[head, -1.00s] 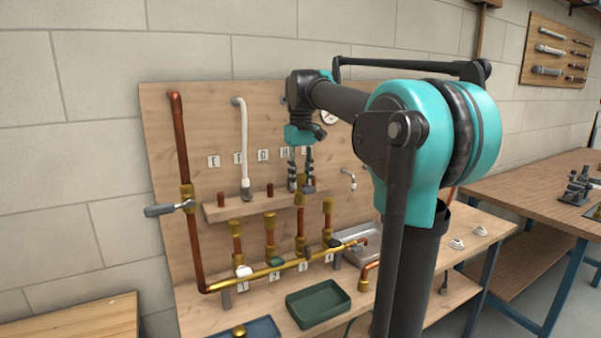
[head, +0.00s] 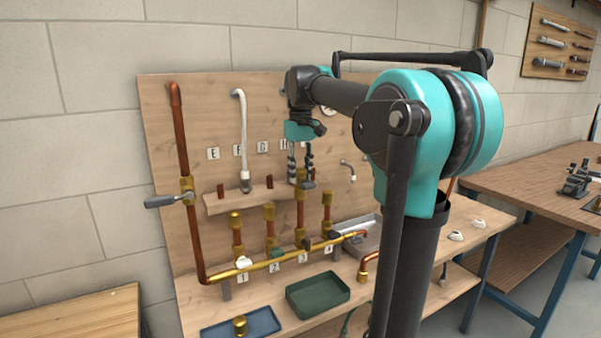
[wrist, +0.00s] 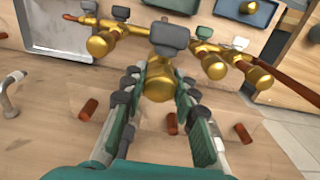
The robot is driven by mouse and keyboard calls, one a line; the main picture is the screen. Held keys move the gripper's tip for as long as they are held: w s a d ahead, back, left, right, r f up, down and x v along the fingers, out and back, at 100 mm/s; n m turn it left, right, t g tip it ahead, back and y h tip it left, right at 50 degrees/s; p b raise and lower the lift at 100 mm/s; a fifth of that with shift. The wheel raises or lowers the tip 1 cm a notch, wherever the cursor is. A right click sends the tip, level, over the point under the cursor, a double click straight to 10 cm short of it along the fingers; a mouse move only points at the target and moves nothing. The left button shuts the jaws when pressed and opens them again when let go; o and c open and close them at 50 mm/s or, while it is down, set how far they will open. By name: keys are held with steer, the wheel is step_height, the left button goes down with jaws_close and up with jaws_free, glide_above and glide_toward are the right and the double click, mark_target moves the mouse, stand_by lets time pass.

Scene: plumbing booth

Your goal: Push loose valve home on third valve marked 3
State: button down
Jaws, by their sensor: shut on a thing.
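The third valve's brass body (wrist: 158,85) sits between my gripper's fingers (wrist: 156,80) in the wrist view, with a grey lever handle (wrist: 169,34) just beyond. In the head view, my gripper (head: 302,182) points down and is shut on the top of the third upright. The copper pipe of that upright (head: 300,213) runs down to the horizontal manifold (head: 262,264), above the label 3 (head: 302,258). The fingers partly hide the top, and I cannot tell how fully the valve is seated.
Neighbouring uprights stand close on both sides, the second (head: 270,226) and fourth (head: 327,205). A wooden shelf (head: 222,206) with copper stubs is behind. A green tray (head: 318,296) and a blue tray (head: 258,328) lie in front. A metal tray (head: 368,246) is at right.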

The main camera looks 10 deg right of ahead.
steer(key=shift+f, duration=2.05)
steer(key=c, duration=1.1)
jaws_free()
step_height(320, 180, up, 12)
step_height(320, 180, up, 6)
stand_by(0.4)
